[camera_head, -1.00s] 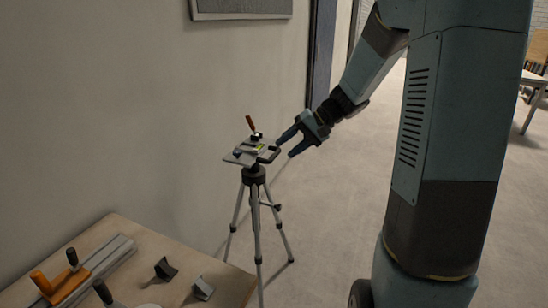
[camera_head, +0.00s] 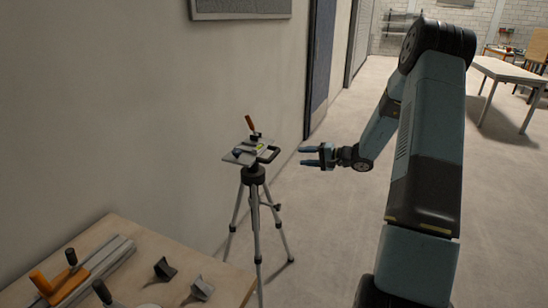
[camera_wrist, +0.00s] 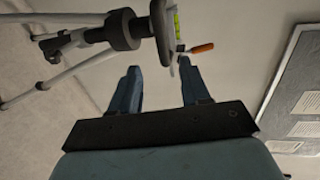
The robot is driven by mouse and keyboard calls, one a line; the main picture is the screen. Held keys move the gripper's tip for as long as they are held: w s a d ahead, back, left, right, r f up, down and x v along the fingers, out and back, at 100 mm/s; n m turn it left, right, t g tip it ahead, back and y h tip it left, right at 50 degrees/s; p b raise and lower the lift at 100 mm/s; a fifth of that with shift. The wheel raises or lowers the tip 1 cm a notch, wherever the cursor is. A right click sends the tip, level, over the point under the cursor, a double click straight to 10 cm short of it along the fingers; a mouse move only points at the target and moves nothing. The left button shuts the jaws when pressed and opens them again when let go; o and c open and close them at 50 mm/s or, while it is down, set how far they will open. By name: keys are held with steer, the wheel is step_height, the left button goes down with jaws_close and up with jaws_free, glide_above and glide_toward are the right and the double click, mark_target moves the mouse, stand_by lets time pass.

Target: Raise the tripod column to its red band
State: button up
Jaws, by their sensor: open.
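The tripod (camera_head: 256,195) stands upright on the floor by the wall, its legs spread. On its top is a flat grey plate (camera_head: 240,157) with a yellow-green level and a handle with an orange-brown grip (camera_head: 249,123). In the wrist view the tripod's dark collar (camera_wrist: 122,29) and the orange grip (camera_wrist: 202,48) lie beyond the fingers. No red band can be made out on the column. My gripper (camera_head: 306,156) is open and empty, to the right of the tripod head and apart from it; its two fingers also show in the wrist view (camera_wrist: 160,88).
A wooden table (camera_head: 215,270) at the lower left holds an orange-handled tool on a rail (camera_head: 62,285) and small dark wedges (camera_head: 168,269). The wall is close behind the tripod. Another table (camera_head: 510,73) stands far back right.

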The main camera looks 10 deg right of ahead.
mark_target(274, 156)
steer(key=x, duration=1.3)
steer(key=shift+w+a, duration=0.2)
steer(key=shift+a, duration=0.1)
steer(key=shift+c, duration=0.4)
steer(key=shift+f, duration=0.1)
jaws_close()
